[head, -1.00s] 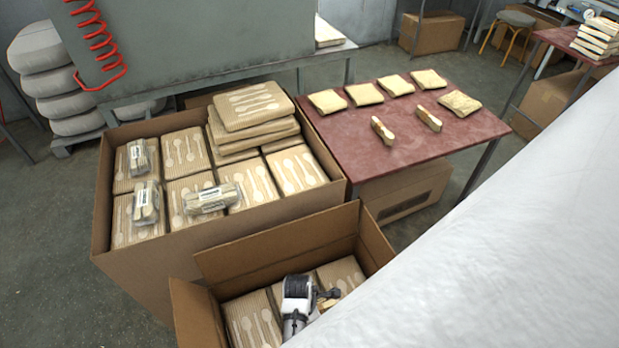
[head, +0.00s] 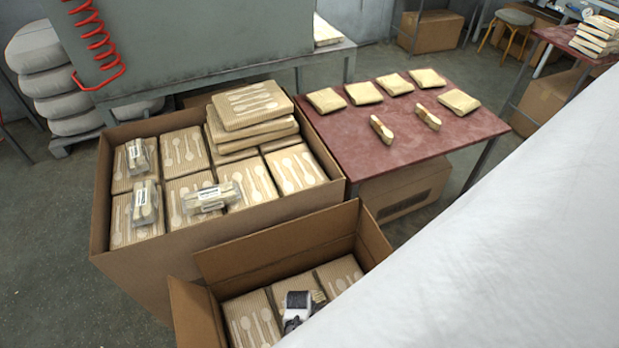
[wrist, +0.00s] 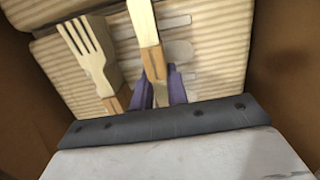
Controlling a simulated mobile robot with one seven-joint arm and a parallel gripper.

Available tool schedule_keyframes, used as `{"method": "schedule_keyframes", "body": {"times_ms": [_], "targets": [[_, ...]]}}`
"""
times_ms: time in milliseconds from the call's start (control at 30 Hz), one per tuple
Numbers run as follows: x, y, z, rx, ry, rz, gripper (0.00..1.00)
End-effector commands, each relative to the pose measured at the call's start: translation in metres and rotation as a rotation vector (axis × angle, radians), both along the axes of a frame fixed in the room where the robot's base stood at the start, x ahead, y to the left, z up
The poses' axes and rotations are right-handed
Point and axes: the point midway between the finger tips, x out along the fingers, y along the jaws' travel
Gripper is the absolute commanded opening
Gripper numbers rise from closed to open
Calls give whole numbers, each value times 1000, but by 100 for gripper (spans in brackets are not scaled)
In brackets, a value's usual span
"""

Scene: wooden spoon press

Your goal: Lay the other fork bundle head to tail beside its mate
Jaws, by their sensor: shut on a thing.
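In the wrist view, my gripper (wrist: 159,92) has its purple fingers shut on a wooden fork bundle (wrist: 146,30). The plain handle end of this bundle points up the picture, with a brown band around it; its other end is hidden by my gripper. The mate bundle (wrist: 90,48) lies just to the left on ribbed packs, tines pointing up the picture and handles down, so the two run opposite ways, side by side with a narrow gap. In the head view, my gripper's wrist shows low inside the front carton (head: 275,238); its fingers are hidden there.
Ribbed packs (head: 250,318) with cutlery shapes line the front carton. Its raised flaps and walls stand close around my gripper. A larger carton (head: 150,262) with packs and wrapped bundles stands behind it. A red table (head: 375,152) holds several packs and two banded bundles.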

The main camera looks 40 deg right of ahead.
Motion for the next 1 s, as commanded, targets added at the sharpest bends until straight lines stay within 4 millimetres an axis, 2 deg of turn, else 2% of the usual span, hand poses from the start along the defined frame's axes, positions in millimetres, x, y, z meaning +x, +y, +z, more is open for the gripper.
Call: {"method": "schedule_keyframes", "body": {"times_ms": [100, 133, 300, 667, 767, 1000], "targets": [[0, 0, -3, 0, 0, 1, 0], [0, 0, -3, 0, 0, 1, 17], [0, 0, -3, 0, 0, 1, 37], [0, 0, 3, 0, 0, 0, 37], [1, 2, 14, -1, -2, 1, 37], [3, 9, 59, -2, -3, 4, 37]]}}
